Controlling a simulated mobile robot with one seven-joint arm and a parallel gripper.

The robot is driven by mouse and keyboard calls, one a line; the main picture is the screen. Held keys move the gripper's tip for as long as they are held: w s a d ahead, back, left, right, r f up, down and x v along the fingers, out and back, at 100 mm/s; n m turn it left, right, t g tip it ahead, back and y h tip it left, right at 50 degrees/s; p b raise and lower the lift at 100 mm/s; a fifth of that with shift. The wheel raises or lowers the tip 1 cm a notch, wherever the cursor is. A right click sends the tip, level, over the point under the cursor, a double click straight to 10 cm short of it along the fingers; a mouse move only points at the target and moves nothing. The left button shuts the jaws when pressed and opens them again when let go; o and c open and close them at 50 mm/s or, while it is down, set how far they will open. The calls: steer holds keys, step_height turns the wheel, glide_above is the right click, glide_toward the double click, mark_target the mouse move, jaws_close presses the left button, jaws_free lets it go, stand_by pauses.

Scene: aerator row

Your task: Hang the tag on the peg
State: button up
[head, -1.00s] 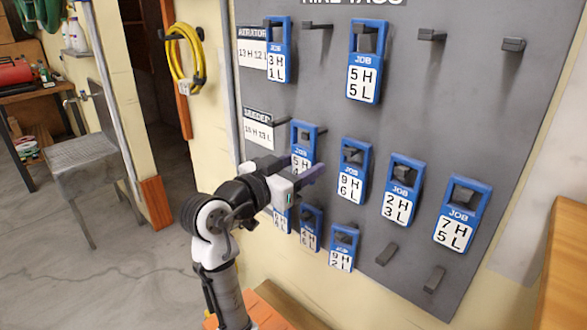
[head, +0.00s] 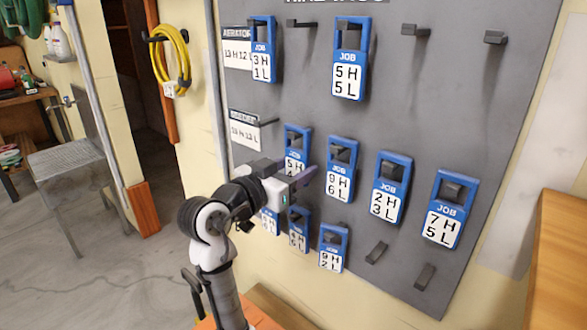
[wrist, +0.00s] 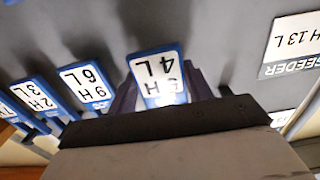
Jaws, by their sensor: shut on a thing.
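The blue-framed white tag marked 5 H, 4 L (head: 296,160) is at the left of the board's middle row. Its upper frame shows in the head view and my gripper covers its lower edge. My gripper (head: 306,176) is shut on this tag. In the wrist view the tag (wrist: 157,77) shows upside down between the dark fingers (wrist: 160,100). Whether its opening is around a peg cannot be told. Bare pegs show on the board: one in the top row (head: 302,24), two at upper right (head: 415,30) (head: 495,38), two at lower right (head: 377,253) (head: 425,277).
Other blue tags hang close by: 9 H 6 L (head: 340,185) just right, 2 H 3 L (head: 388,203), 7 H 5 L (head: 443,225), and several below. Tags 3 H 1 L (head: 262,65) and 5 H 5 L (head: 348,80) hang above. A wooden surface (head: 560,260) stands at right.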

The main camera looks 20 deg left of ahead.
steer(key=o, duration=1)
steer(key=shift+s, duration=0.1)
steer(key=shift+c, duration=0.5)
steer(key=v, duration=0.8)
steer(key=shift+s, duration=0.4)
stand_by(0.4)
steer(key=shift+a, duration=0.15)
